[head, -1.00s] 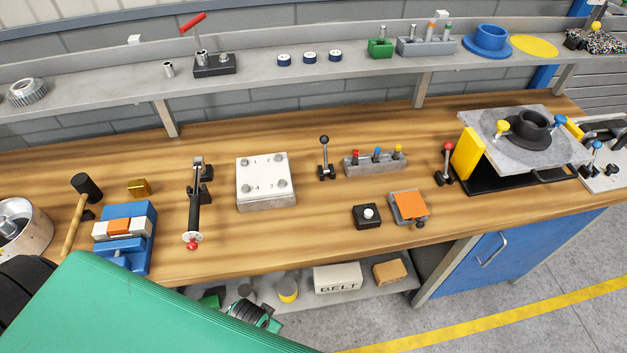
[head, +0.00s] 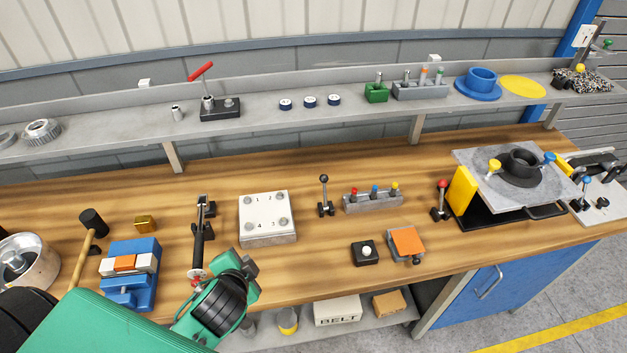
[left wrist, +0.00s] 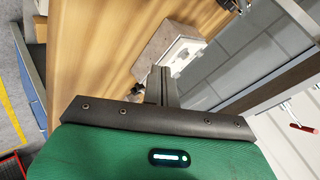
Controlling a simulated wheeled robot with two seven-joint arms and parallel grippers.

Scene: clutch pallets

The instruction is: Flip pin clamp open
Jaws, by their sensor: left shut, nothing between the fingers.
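A long black-handled clamp (head: 199,240) with a red tip lies on the bench left of centre in the head view; I cannot tell for sure that it is the pin clamp. My left arm's green and black wrist part is just in front of its near end in the picture. My left gripper (left wrist: 160,85) shows in the left wrist view with its fingers together and empty. Beyond them is the pale block with a white top plate (left wrist: 180,55), which also stands right of the clamp in the head view (head: 267,218). My right gripper is out of view.
A blue fixture (head: 130,290) and a hammer (head: 92,225) lie left of the clamp. A black lever with a ball top (head: 325,195) and a grey block with coloured pins (head: 372,201) stand to the right. A grey shelf (head: 255,118) runs along the back.

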